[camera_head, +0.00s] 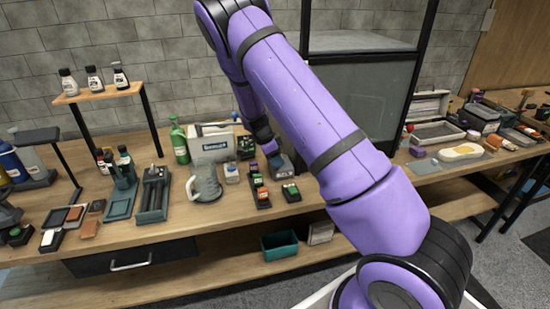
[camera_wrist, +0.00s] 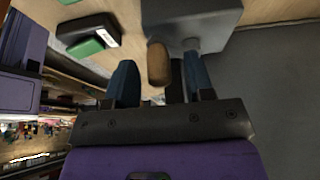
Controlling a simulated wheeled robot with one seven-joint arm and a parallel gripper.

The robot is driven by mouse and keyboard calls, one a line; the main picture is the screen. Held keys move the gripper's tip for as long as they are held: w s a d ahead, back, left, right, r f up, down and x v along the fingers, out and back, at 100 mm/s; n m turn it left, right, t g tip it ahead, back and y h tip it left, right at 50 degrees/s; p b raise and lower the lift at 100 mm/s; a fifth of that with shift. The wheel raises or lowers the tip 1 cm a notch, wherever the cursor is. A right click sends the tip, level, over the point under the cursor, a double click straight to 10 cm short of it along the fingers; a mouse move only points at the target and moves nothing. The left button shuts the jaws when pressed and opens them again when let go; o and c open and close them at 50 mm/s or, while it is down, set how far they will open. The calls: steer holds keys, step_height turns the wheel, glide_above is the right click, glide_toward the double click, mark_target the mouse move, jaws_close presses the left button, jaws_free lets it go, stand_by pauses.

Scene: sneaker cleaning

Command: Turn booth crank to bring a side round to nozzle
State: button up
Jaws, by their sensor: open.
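My gripper (camera_wrist: 161,84) is open, with its two blue fingers spread apart. A brown rounded handle (camera_wrist: 158,64), which looks like the crank's grip, stands between the fingers and nearer the left one; I cannot tell whether it touches. A grey housing (camera_wrist: 200,22) lies just beyond it, with a dark rod between handle and right finger. In the head view a grey block (camera_head: 283,168) sits on the bench below my gripper (camera_head: 271,152), where the handle is hidden. The booth (camera_head: 362,100), dark-framed with grey panes, stands behind my arm, which covers part of it.
A black box with a green pad (camera_wrist: 86,47) lies left of the housing.

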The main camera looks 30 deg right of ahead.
jaws_close()
steer(key=shift+s+n, duration=0.1)
steer(key=shift+n, duration=0.2)
steer(key=n, duration=0.1)
steer(key=s+d+n+t, duration=0.1)
steer(key=n, duration=0.1)
steer(key=shift+s+d+t, duration=0.1)
steer(key=shift+s+t, duration=0.05)
steer(key=shift+t, duration=0.15)
steer(key=shift+s+d+n+t, duration=0.15)
steer(key=shift+d+n+t, duration=0.15)
steer(key=shift+n, duration=0.6)
steer(key=shift+s+d+n+t, duration=0.15)
steer(key=shift+d+n+t, duration=0.15)
steer(key=shift+n, duration=0.6)
steer(key=shift+s+d+n+t, duration=0.15)
steer(key=shift+d+n+t, duration=0.15)
steer(key=shift+n, duration=0.6)
steer(key=shift+d, duration=0.1)
jaws_free()
